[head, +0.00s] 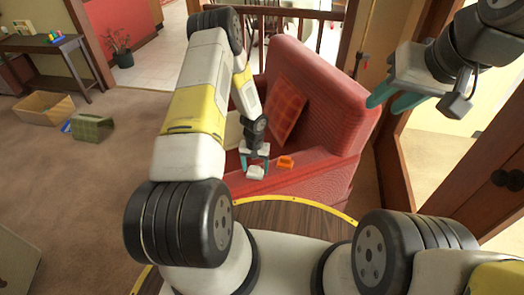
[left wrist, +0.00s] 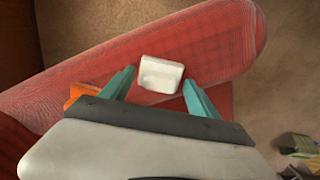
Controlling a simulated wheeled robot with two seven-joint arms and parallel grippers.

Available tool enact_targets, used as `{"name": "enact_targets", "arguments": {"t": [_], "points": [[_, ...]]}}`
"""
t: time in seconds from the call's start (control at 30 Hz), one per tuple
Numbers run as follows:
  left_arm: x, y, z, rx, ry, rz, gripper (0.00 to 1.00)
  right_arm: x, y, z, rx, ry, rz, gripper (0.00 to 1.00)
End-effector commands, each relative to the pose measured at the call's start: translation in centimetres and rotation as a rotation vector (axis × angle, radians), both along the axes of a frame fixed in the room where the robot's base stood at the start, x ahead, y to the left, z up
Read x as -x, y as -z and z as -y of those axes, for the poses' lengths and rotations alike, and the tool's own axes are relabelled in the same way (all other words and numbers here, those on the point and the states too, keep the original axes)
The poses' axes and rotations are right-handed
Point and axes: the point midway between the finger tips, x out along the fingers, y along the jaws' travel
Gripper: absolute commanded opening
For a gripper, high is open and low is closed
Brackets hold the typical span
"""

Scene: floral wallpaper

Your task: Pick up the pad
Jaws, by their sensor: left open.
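A small white pad-like block (head: 256,172) lies on the arm of the red armchair (head: 318,95). It also shows in the left wrist view (left wrist: 161,74), lying on the red fabric between the two teal fingertips. My left gripper (head: 254,157) is open, just above the block, with one finger on each side and a gap to both. An orange item (head: 286,162) lies on the same chair arm to the right; in the left wrist view it is partly hidden behind my gripper (left wrist: 157,79). My right gripper (head: 396,98) is raised at the upper right, open and empty.
A plaid orange cushion (head: 287,110) leans on the chair back. A wooden side table (head: 50,50), an open box (head: 45,108) and a green basket (head: 92,128) stand at left. Wooden cabinet doors (head: 490,185) are close at right. The carpet at left is mostly clear.

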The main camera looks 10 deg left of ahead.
Motion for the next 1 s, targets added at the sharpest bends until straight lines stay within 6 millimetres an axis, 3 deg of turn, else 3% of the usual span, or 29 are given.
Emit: {"name": "enact_targets", "arguments": {"t": [0.2,0.53,0.83,1.0], "points": [[0.0,0.0,0.0,0.000,0.000,0.000,0.68,0.0,0.0,0.0,0.000,0.000,0.000,0.36],[0.0,0.0,0.0,0.000,0.000,0.000,0.03,0.0,0.0,0.0,0.000,0.000,0.000,0.36],[0.0,-0.2,0.0,0.000,0.000,0.001,0.02,0.0,0.0,0.0,0.000,0.000,0.000,0.36],[0.0,-1.3,0.0,0.000,0.000,0.001,0.02,0.0,0.0,0.0,0.000,0.000,0.000,0.36]]}}
